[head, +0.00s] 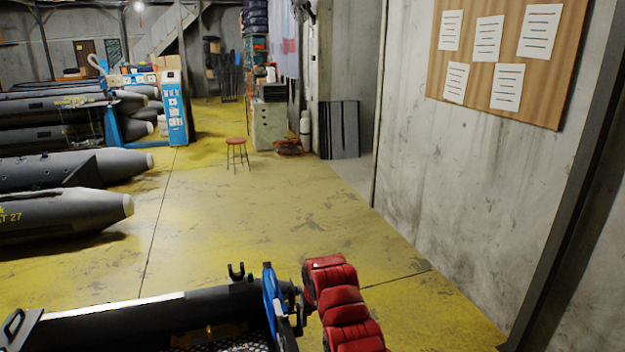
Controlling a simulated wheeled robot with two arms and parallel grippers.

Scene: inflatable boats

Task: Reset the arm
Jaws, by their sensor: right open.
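My right arm's red padded links rise at the bottom centre of the head view. My right gripper (292,303) is a small dark shape at their left side, and its jaws are open. It is close beside a blue upright part (273,297) at the right end of a dark inflatable boat (200,306). I cannot tell whether the gripper touches it. No held object shows in the right gripper. My left gripper is not in view.
Several grey inflatable boats (60,212) line the left side. A red stool (237,152) stands on the yellow floor (270,220), which is clear in the middle. A grey cabinet (268,126) stands further back. A concrete wall (440,170) with a notice board (510,90) bounds the right.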

